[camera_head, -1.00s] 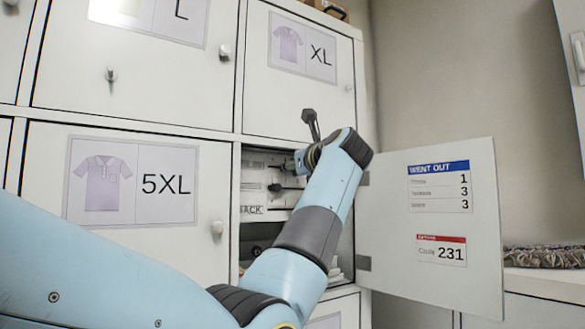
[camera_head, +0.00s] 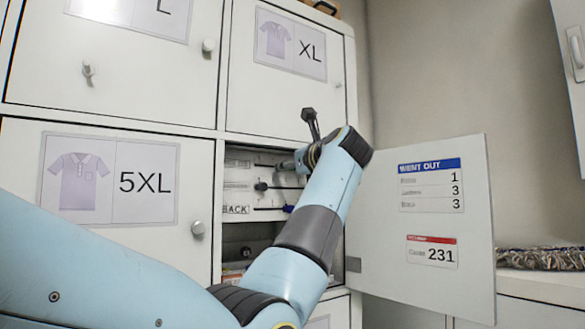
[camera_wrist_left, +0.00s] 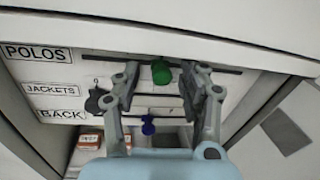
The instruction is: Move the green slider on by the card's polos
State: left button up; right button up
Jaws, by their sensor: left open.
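The green slider (camera_wrist_left: 161,72) sits on the top rail, labelled POLOS (camera_wrist_left: 34,52), in the left wrist view. My left gripper (camera_wrist_left: 160,78) is open, with one finger on each side of the green slider; contact cannot be told. In the head view my left gripper (camera_head: 292,163) reaches into the open locker, and my arm hides the green slider. The WENT OUT card (camera_head: 431,185) is on the open door; its rows read 1, 3 and 3, and their small names are blurred. My right gripper is not in view.
A dark slider (camera_wrist_left: 105,102) is on the JACKETS rail and a blue slider (camera_wrist_left: 148,126) on the BACK rail. The open door (camera_head: 385,260) stands right of my arm. A red-topped card (camera_head: 432,251) reads 231. The closed 5XL door (camera_head: 100,225) is left.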

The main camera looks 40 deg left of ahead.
pick_arm(q)
jog(key=v, duration=0.7)
jog(key=shift+d, duration=0.25)
jog(key=shift+f, duration=0.2)
